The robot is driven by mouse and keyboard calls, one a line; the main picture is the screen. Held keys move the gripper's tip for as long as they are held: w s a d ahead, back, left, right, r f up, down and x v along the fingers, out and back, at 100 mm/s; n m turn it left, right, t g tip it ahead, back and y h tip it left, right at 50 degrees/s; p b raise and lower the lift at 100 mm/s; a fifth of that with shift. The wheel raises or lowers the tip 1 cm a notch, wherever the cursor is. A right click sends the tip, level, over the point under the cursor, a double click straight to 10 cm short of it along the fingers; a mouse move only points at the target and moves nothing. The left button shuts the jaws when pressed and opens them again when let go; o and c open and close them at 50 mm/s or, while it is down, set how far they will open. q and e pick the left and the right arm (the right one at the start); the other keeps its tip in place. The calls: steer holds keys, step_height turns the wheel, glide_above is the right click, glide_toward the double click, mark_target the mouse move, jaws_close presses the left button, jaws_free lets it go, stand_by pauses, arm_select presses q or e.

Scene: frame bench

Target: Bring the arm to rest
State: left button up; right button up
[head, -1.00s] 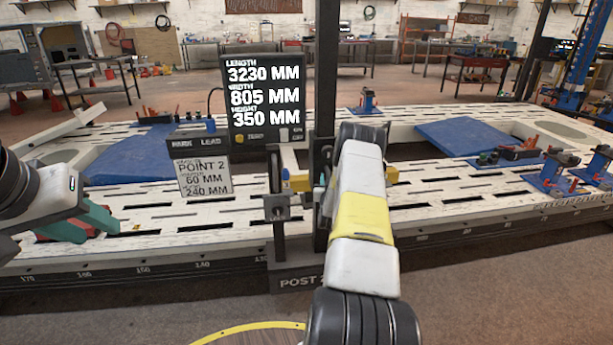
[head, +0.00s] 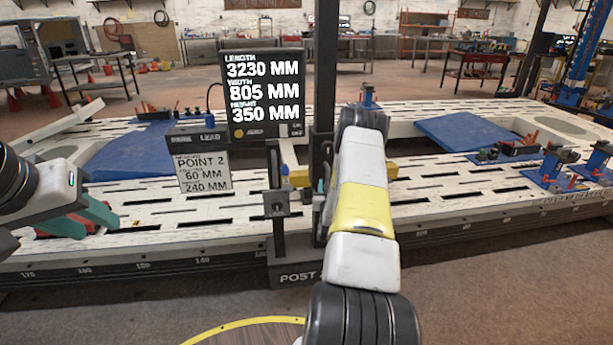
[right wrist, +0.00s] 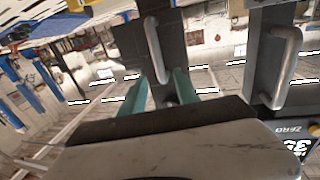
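My right arm (head: 362,205) reaches forward in the head view, in front of the measuring post (head: 323,95); it hides its own gripper there. In the right wrist view my right gripper (right wrist: 158,92) has two teal fingers spread apart. A grey bar handle (right wrist: 156,48) on a dark plate shows beyond and between them; I cannot tell whether they touch it. My left gripper (head: 86,217) is at the left edge of the head view, over the near side of the bench. Its teal fingers look apart, with something red partly hidden behind them.
The slotted white frame bench (head: 450,190) spans the view. A display board (head: 263,95) and a smaller point card (head: 203,172) stand beside the post. Blue clamps (head: 552,165) stand at the right. A second handle (right wrist: 287,62) is right of my right gripper. The near floor is clear.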

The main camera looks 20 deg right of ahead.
stand_by(0.4)
steer(key=w+a+r+n+g+y, duration=0.1)
steer(key=w+a+r+y, duration=0.15)
steer(key=r, duration=0.45)
steer(key=w+a+r+y, duration=0.1)
steer(key=a+r, duration=0.3)
steer(key=r, duration=0.2)
steer(key=s+a+r+n+g+y, duration=0.25)
steer(key=s+a+r, duration=0.45)
steer(key=a+r, duration=0.45)
steer(key=s+a+r+g+y, duration=0.15)
steer(key=s+a+r, duration=0.25)
steer(key=s, duration=0.4)
steer(key=s+a+r+g+y, duration=0.15)
steer(key=s+a+r, duration=0.25)
steer(key=s, duration=0.4)
steer(key=s+a+n+g, duration=0.1)
steer(key=s+a+g, duration=0.1)
steer(key=s, duration=0.7)
steer(key=s+a+n+g, duration=0.1)
steer(key=s+a, duration=0.1)
steer(key=s, duration=0.8)
steer(key=shift+a+f+g+y, duration=0.25)
steer(key=shift+f+g+y, duration=0.1)
steer(key=shift+f+y, duration=0.1)
steer(key=shift+d, duration=0.1)
